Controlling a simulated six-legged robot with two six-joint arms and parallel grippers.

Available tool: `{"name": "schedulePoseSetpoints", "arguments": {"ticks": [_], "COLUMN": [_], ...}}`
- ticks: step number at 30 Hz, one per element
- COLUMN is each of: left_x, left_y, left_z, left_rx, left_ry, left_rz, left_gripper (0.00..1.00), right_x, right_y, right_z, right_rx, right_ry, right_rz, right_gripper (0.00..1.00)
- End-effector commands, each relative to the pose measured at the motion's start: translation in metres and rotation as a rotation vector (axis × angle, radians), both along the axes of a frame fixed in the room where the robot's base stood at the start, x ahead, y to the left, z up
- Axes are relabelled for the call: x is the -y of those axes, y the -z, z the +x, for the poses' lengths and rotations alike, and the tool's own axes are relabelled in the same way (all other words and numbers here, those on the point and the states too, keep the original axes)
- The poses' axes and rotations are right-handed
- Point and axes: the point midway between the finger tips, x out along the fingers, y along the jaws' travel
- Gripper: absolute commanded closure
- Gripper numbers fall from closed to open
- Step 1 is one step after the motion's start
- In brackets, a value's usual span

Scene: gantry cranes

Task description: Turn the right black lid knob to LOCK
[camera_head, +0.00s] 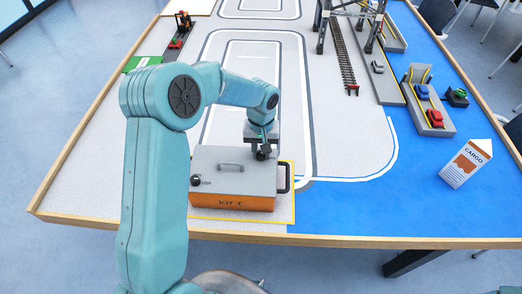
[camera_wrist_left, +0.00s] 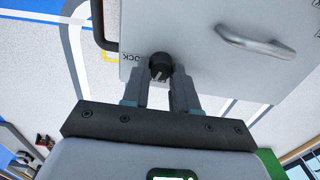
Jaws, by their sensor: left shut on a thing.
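The box has a grey lid (camera_head: 232,162) and an orange front (camera_head: 232,201). A silver handle (camera_head: 230,167) is on the lid; it also shows in the wrist view (camera_wrist_left: 262,42). One black knob (camera_head: 196,181) is at the lid's left. The right black lid knob (camera_wrist_left: 160,67) is between the fingers of my left gripper (camera_wrist_left: 159,84), which is shut on it. In the head view my left gripper (camera_head: 262,150) reaches down at the lid's right side and mostly hides this knob. Part of the LOCK lettering (camera_wrist_left: 131,57) shows beside the knob. My right gripper is not in view.
A black side handle (camera_head: 284,178) sticks out at the box's right. A carton marked CARGO (camera_head: 466,164) stands on the blue area at the right. A gantry crane (camera_head: 350,25) and a tray with toy cars (camera_head: 428,105) are farther back. Open table lies right of the box.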

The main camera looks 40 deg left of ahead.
Motion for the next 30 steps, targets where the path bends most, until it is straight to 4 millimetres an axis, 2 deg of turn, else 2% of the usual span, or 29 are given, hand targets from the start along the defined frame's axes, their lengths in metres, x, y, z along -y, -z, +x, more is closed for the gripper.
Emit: {"name": "schedulePoseSetpoints", "arguments": {"ticks": [12, 30], "left_x": [0.002, 0.004], "left_y": [0.001, -0.001], "left_z": [0.001, 0.001], "left_rx": [0.0, 0.002], "left_ry": [0.396, 0.955], "left_rz": [0.0, 0.001], "left_gripper": [1.0, 1.0], "right_x": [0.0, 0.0], "right_y": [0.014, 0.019], "right_z": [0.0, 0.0], "right_rx": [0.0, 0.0], "right_ry": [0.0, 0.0], "right_rz": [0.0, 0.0], "right_gripper": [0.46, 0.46]}}
